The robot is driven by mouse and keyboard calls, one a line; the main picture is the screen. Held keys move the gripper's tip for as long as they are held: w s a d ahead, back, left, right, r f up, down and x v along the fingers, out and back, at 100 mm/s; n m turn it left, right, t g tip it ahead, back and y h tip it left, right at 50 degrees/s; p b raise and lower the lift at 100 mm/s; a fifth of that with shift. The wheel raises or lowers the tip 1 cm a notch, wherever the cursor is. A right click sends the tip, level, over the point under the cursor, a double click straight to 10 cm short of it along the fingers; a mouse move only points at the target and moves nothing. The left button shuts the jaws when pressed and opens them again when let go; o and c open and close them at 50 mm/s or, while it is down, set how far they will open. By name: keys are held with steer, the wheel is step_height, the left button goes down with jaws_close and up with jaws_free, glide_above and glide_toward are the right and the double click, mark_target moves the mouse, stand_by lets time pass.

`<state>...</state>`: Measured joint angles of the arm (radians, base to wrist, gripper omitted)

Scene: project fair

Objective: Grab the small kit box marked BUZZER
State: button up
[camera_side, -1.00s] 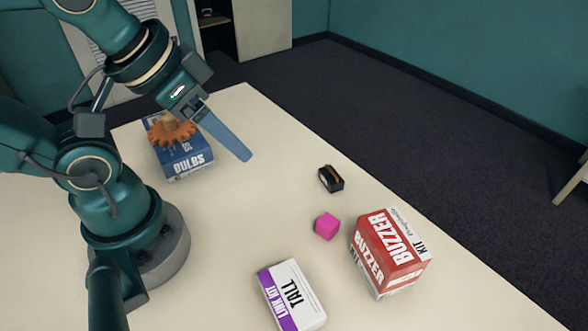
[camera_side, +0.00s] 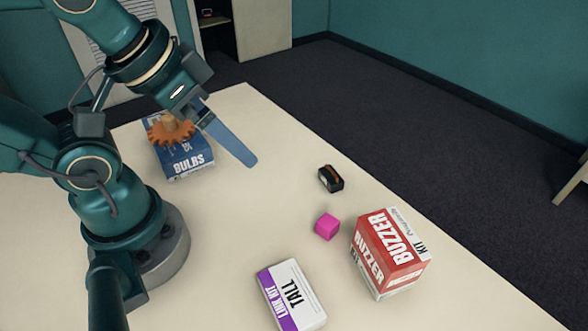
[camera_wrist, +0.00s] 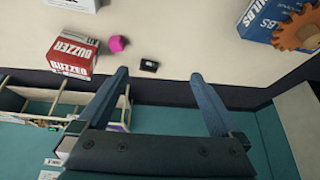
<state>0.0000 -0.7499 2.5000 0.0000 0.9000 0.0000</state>
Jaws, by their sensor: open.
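The BUZZER kit box (camera_side: 390,254) is red and white and stands on the table at the right in the side view. It also shows in the wrist view (camera_wrist: 74,55), left of my fingers. My gripper (camera_wrist: 160,85) is open and empty, with its two blue fingers spread apart. In the side view my gripper (camera_side: 230,140) is above the far part of the table, well away from the BUZZER box, near the BULBS box. One finger shows clearly there; the other is mostly hidden.
A blue BULBS box (camera_side: 190,164) with an orange gear (camera_side: 170,133) on or above it stands near my arm. A pink cube (camera_side: 327,226) and a small black object (camera_side: 331,179) lie left of the BUZZER box.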

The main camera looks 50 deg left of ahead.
mark_target(407, 276)
step_height(407, 276, up, 5)
steer(key=w+d+n+g+h, duration=0.5)
steer(key=w+d+n+h, duration=0.15)
steer(key=d, duration=0.25)
steer(key=w+d+n+g+h, duration=0.55)
steer(key=d+n, duration=0.25)
steer(key=d, duration=0.2)
steer(key=shift+t+h, duration=0.25)
steer(key=shift+h, duration=0.15)
steer(key=f, duration=1.5)
steer(key=shift+w, duration=0.35)
steer(key=shift+x, duration=2.5)
